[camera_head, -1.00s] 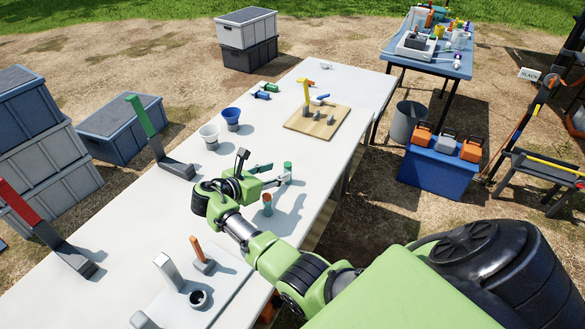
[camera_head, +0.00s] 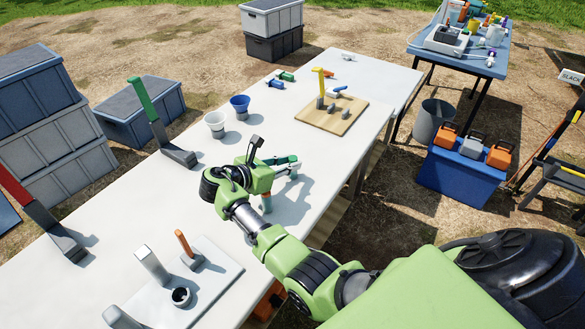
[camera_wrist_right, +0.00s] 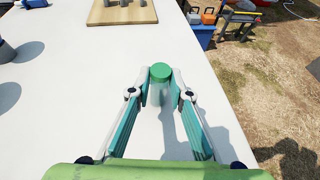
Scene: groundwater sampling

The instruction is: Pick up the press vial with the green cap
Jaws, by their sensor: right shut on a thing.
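The press vial with the green cap (camera_wrist_right: 160,73) stands upright near the table's right edge, its clear body between the fingertips in the right wrist view. The green cap (camera_head: 292,159) also shows in the head view, at the tip of my gripper. My right gripper (camera_head: 287,167) is shut on the vial; in the right wrist view, its fingertips (camera_wrist_right: 160,91) lie one on each side, just below the cap. I cannot tell whether the vial's base touches the table. An orange-topped vial (camera_head: 266,204) is partly hidden beside my right gripper. My left gripper is out of view.
A blue cooler (camera_head: 460,175) stands right of the table.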

